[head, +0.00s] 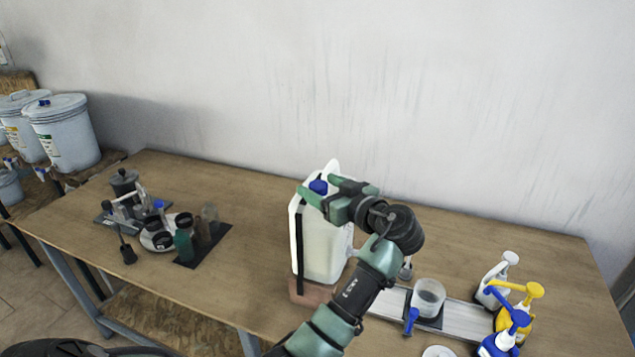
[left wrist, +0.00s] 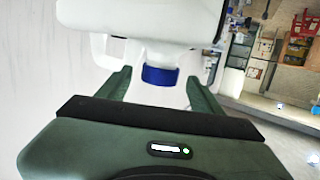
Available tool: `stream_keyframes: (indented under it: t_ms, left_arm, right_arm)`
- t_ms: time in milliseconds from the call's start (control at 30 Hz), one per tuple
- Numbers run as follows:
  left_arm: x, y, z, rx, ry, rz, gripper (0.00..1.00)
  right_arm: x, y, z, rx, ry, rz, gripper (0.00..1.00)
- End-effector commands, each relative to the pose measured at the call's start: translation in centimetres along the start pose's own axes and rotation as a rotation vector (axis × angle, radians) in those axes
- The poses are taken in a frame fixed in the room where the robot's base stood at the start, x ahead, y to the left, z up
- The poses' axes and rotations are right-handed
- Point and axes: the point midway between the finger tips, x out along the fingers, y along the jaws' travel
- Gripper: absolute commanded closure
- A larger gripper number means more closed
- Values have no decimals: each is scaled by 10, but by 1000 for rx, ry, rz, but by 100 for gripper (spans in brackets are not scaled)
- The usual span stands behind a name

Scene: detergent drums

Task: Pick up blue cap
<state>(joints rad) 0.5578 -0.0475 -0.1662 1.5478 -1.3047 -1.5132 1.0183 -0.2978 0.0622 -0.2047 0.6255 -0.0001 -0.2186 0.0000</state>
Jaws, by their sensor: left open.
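In the left wrist view the blue cap (left wrist: 160,76) shows below the white jug (left wrist: 140,20), because that picture is upside down. My left gripper (head: 318,191) is at the height of the cap, with its green fingers open. In the left wrist view the fingers (left wrist: 160,88) stand on either side of the cap with gaps, apart from it. How deep the cap lies between them is hard to tell. My right gripper is not in view.
The jug stands on a brown block (head: 312,292) on the wooden table (head: 250,195). Pump bottles (head: 507,310) and a clear beaker (head: 428,297) are at right. Small jars and tools (head: 183,240) are at left. Drums (head: 63,135) stand beyond the left edge.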

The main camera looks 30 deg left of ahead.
Motion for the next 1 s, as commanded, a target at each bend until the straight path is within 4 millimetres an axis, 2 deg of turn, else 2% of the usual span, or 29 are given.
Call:
stream_keyframes:
  t_ms: [67,300,667,867,1000]
  left_arm:
    - [0,0,0,0,0,1,34]
    - [0,0,0,0,0,1,97]
    - [-1,1,-4,-2,2,1,98]
    - [-4,1,-26,-8,4,3,98]
    - [-10,0,-56,-12,3,3,98]
  right_arm:
    - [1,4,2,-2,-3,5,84]
    - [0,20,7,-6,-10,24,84]
    - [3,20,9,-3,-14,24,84]
    - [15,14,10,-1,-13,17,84]
    - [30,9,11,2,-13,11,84]
